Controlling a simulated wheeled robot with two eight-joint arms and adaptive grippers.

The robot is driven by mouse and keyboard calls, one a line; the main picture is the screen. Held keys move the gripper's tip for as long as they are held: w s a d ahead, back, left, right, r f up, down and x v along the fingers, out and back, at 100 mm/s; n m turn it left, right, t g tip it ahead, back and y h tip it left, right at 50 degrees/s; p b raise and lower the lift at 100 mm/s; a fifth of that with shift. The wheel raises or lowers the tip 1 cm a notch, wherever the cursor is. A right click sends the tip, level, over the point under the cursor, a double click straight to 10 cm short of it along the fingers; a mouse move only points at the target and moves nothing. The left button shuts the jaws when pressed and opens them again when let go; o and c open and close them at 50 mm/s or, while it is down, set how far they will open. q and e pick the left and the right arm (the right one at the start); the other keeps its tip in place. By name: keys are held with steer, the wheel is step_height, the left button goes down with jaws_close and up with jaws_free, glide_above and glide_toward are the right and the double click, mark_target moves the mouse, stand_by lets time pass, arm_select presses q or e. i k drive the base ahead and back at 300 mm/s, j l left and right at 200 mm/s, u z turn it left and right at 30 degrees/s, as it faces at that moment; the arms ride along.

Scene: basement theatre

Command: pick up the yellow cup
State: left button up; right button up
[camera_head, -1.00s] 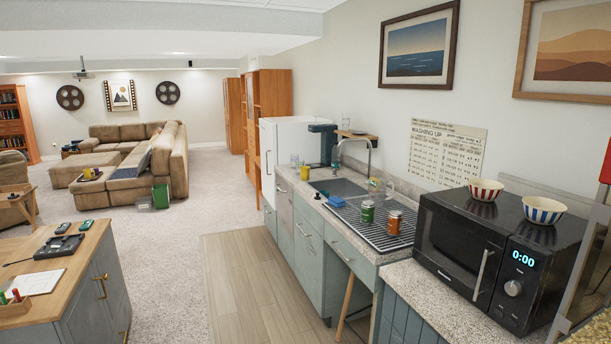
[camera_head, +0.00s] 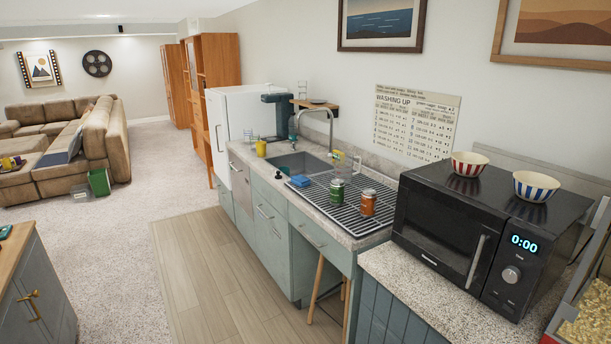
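A small yellow cup (camera_head: 261,149) stands upright on the counter, left of the sink (camera_head: 300,163) and near the counter's front edge. It is well ahead of me, across the kitchen floor. A second yellow item (camera_head: 8,163), too small to make out, sits on the ottoman at the far left. Neither of my grippers shows in the head view.
The counter (camera_head: 410,285) runs along the right with a drying rack (camera_head: 342,212), a green can (camera_head: 337,190), an orange can (camera_head: 368,202) and a microwave (camera_head: 450,235). A cabinet (camera_head: 38,295) stands at left. The wooden floor (camera_head: 205,265) between is clear.

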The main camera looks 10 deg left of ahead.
mark_target(261, 146)
steer(key=i+j+u, duration=0.4)
steer(key=i, duration=0.15)
steer(key=i+j+u, duration=0.35)
steer(key=i, duration=0.2)
steer(key=i+u, duration=0.4)
steer(key=i, duration=0.15)
steer(key=i+z, duration=0.15)
steer(key=i, duration=0.4)
steer(key=i+z, duration=0.2)
steer(key=i, duration=0.35)
steer(key=i+j+z, duration=0.15)
steer(key=i, duration=0.4)
steer(key=i+j+z, duration=0.15)
steer(key=i+j, duration=0.15)
steer(key=i, duration=0.2)
steer(key=i+z, duration=0.25)
steer(key=i, duration=0.25)
steer(key=i+j+z, duration=0.25)
steer(key=i, duration=0.2)
steer(key=i+l, duration=0.05)
steer(key=l, duration=0.05)
